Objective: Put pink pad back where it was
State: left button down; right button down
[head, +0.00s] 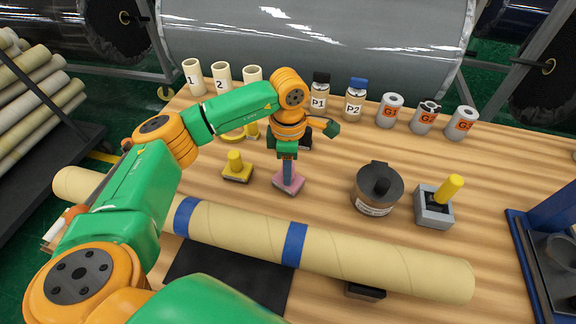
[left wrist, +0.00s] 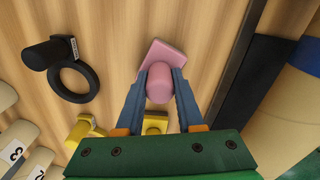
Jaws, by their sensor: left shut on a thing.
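The pink pad (head: 289,184) is a square pink base with a rounded pink knob. In the head view it is at the table's middle, just behind the long cardboard tube. My left gripper (head: 287,169) comes down on it from above and is shut on its knob. In the left wrist view the knob of the pink pad (left wrist: 160,88) sits between the two blue fingers of my left gripper (left wrist: 159,92), with the square base beyond. I cannot tell whether the base touches the table. My right gripper is not in view.
A yellow pad (head: 236,168) stands left of the pink one. A dark lidded pot (head: 377,190) and a grey box (head: 434,208) with a yellow handle stand right. The tube (head: 340,254) lies across the front. Bottles, cans and numbered cups line the back. Wood is bare between pad and pot.

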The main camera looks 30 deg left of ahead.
pick_arm(q)
jog(key=shift+d+f, duration=0.15)
jog(key=c, duration=0.8)
grip_release()
jog(key=shift+o, duration=1.3)
